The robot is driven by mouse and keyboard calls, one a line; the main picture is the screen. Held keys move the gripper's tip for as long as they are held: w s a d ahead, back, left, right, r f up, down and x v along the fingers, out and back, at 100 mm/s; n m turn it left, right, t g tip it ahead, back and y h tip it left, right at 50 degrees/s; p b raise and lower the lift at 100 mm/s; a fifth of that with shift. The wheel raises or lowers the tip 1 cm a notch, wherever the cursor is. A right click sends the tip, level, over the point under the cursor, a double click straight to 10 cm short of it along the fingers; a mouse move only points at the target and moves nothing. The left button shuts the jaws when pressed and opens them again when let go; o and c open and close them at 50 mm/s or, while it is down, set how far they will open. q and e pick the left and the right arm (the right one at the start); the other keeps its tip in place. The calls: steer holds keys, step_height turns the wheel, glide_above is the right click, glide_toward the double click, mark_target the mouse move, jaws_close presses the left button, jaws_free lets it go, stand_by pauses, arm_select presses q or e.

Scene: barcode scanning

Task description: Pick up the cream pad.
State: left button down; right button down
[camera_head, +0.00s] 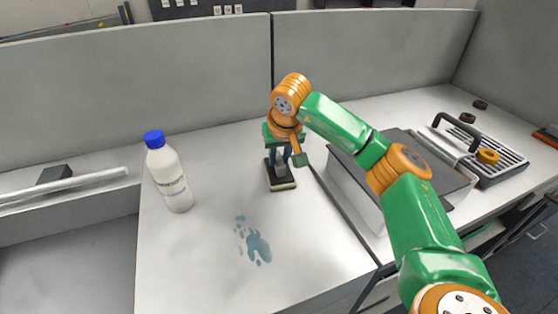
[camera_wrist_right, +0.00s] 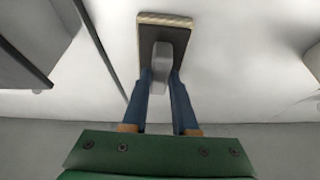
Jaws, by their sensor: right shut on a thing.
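The cream pad (camera_head: 285,186) is a small block with a cream underside, a dark top plate and a grey handle. It is near the middle of the white worktop in the head view, beneath my right gripper (camera_head: 280,163). In the right wrist view the pad (camera_wrist_right: 166,19) is seen from above, with its cream edge showing at the far side. My right gripper's blue fingers (camera_wrist_right: 163,82) are closed on either side of the grey handle (camera_wrist_right: 157,66). I cannot tell whether the pad touches the worktop. My left gripper is not in view.
A white bottle with a blue cap (camera_head: 170,178) stands to the left. A blue-grey spill (camera_head: 258,246) lies in front of the pad. A grey box (camera_head: 352,178) and a grille-topped unit with a black handle (camera_head: 490,152) are to the right. Grey partition panels (camera_head: 150,75) close off the back.

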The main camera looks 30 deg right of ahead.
steer(key=shift+w+r, duration=0.1)
steer(key=shift+r, duration=0.3)
steer(key=s+a+r+p, duration=0.2)
steer(key=s+r+p, duration=0.1)
steer(key=s+r, duration=0.9)
steer(key=shift+s+a, duration=0.4)
steer(key=shift+s, duration=0.5)
